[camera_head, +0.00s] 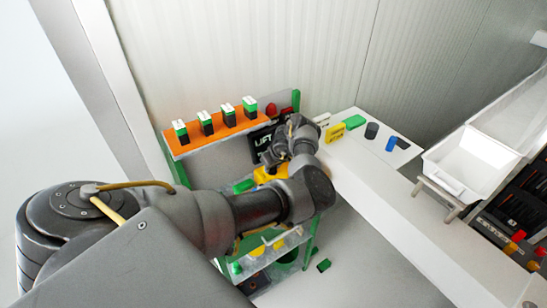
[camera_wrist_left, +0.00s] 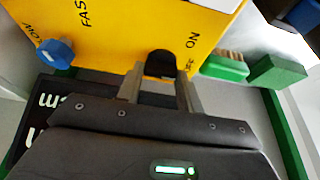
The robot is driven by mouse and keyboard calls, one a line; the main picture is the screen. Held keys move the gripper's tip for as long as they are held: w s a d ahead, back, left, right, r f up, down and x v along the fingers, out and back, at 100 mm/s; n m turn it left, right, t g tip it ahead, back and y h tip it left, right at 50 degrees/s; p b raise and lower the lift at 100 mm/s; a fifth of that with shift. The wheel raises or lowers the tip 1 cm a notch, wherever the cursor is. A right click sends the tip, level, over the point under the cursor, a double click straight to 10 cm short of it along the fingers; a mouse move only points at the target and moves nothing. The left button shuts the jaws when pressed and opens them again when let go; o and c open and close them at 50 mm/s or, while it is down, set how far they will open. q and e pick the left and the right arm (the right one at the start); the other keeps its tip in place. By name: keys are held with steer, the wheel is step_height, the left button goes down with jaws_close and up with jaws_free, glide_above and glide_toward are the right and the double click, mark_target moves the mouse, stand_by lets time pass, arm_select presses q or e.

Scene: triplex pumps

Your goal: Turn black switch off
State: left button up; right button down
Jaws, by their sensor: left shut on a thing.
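The black switch (camera_wrist_left: 160,62) is a dark round-topped piece on the yellow panel (camera_wrist_left: 115,30), close to the printed word "ON". My left gripper (camera_wrist_left: 162,84) has its two fingers on either side of the switch and is shut on it. The fingers hide the lower part of the switch. In the head view, my left arm reaches in from the left and its gripper end (camera_head: 290,140) is over the yellow box (camera_head: 262,175), which is mostly hidden behind the arm. The switch cannot be made out there. My right gripper is in neither view.
A blue knob (camera_wrist_left: 56,53) is on the same panel, at left. A green brush (camera_wrist_left: 225,65) and a green block (camera_wrist_left: 277,71) lie at right. An orange shelf (camera_head: 214,132) with several green-black pieces stands behind the arm. A white tray (camera_head: 470,165) is at right.

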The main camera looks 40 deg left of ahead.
arm_select(q)
steer(key=o, duration=0.7)
steer(key=shift+d+r, duration=0.2)
steer(key=shift+r, duration=0.3)
steer(key=b+v, duration=0.1)
steer(key=v, duration=0.8)
steer(key=shift+r, duration=0.3)
steer(key=shift+s+d, duration=0.1)
